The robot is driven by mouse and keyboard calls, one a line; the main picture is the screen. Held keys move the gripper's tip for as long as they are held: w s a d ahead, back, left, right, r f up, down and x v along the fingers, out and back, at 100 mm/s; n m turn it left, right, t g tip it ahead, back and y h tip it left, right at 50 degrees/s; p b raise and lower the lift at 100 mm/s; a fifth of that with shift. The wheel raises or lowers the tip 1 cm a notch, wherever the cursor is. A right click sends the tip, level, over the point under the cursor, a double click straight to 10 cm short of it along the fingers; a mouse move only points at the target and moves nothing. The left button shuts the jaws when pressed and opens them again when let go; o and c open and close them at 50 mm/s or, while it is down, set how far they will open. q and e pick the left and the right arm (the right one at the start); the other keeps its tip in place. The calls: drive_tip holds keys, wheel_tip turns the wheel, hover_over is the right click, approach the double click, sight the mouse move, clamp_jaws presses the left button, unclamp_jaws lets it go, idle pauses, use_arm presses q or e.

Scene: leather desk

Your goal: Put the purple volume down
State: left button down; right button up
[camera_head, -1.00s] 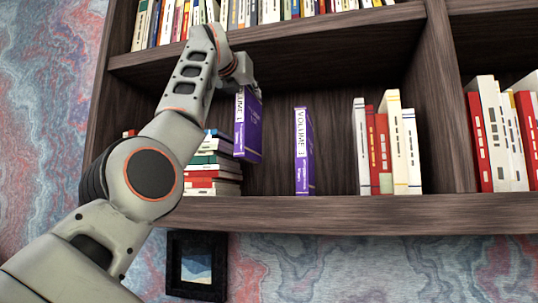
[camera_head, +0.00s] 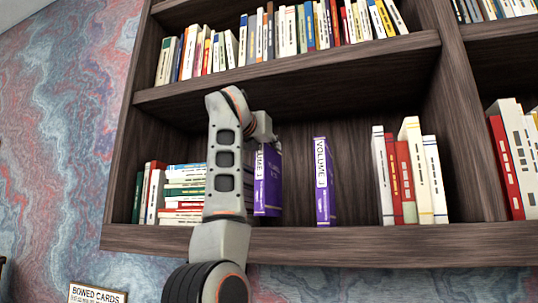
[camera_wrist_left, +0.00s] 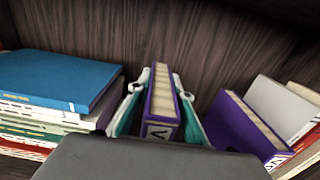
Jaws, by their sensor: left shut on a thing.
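My left gripper (camera_head: 272,138) is shut on the top of a purple volume (camera_head: 268,185), which is upright inside the middle shelf. In the left wrist view the held purple volume (camera_wrist_left: 163,103) sits between the two teal-padded fingers. A second purple volume (camera_head: 324,185) stands upright on the shelf to the right, with a gap between them. It also shows in the left wrist view (camera_wrist_left: 237,125), right of the fingers. The held volume's bottom is close to the shelf board; I cannot tell whether it touches. My right gripper is not in view.
A stack of lying books (camera_head: 184,190) is left of the held volume, partly behind my arm; a blue book (camera_wrist_left: 62,78) tops it. Red and white books (camera_head: 410,175) stand to the right, past free shelf room. The shelf above (camera_head: 300,82) overhangs.

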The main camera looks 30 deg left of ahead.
use_arm(q)
wheel_tip(320, 180, down, 2)
drive_tip(key=shift+w+a+f, duration=0.1)
drive_tip(key=shift+f, duration=0.1)
drive_tip(key=shift+f, duration=0.2)
drive_tip(key=c, duration=1.8)
unclamp_jaws()
